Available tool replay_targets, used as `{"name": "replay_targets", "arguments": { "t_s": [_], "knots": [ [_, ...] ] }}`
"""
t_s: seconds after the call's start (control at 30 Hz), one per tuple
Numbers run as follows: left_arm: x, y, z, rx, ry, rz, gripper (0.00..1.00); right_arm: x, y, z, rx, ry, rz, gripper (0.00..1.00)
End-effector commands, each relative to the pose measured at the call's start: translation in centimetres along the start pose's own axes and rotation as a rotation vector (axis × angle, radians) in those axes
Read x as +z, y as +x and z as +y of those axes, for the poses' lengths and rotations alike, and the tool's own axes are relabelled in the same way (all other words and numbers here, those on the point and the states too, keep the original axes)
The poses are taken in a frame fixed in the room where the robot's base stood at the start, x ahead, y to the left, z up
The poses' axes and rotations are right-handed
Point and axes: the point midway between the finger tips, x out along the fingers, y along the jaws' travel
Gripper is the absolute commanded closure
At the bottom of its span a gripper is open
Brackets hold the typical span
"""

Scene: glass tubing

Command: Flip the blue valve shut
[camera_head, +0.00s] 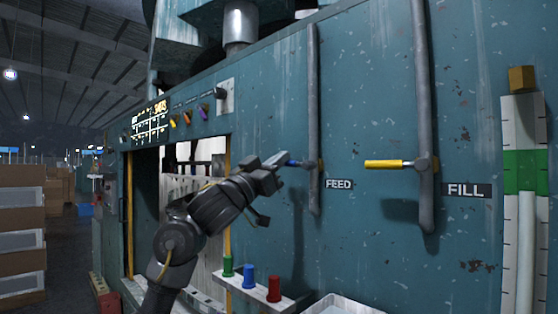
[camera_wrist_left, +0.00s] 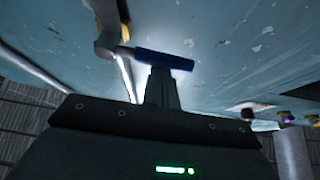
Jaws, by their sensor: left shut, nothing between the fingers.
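The blue valve handle (camera_head: 293,162) sticks out to the left from the pipe (camera_head: 314,120) marked FEED, roughly level and across the upright pipe. My left gripper (camera_head: 278,160) is shut and empty at the handle's free end and hides part of it. In the left wrist view the blue handle (camera_wrist_left: 160,58) lies across the tip of my shut fingers (camera_wrist_left: 160,76). They look very close to it; I cannot tell whether they touch. My right gripper is not in view.
A yellow valve handle (camera_head: 390,163) points left from the pipe marked FILL, to the right. Green, blue and red pegs (camera_head: 249,276) stand on a ledge below, beside a white tub (camera_head: 342,305). The teal panel (camera_head: 370,240) stands close behind the handles.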

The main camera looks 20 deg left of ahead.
Motion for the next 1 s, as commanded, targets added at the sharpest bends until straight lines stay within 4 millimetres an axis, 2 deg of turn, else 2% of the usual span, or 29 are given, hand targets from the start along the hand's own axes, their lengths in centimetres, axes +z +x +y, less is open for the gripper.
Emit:
{"name": "replay_targets", "arguments": {
  "t_s": [0.77, 1.0],
  "knots": [
    [0.4, -0.2, 0.0, 0.002, 0.004, -0.001, 1.00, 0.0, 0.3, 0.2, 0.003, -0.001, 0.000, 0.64],
    [-0.9, 0.6, 0.0, 0.005, 0.002, 0.001, 1.00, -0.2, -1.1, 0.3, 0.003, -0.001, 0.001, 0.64]
  ]
}}
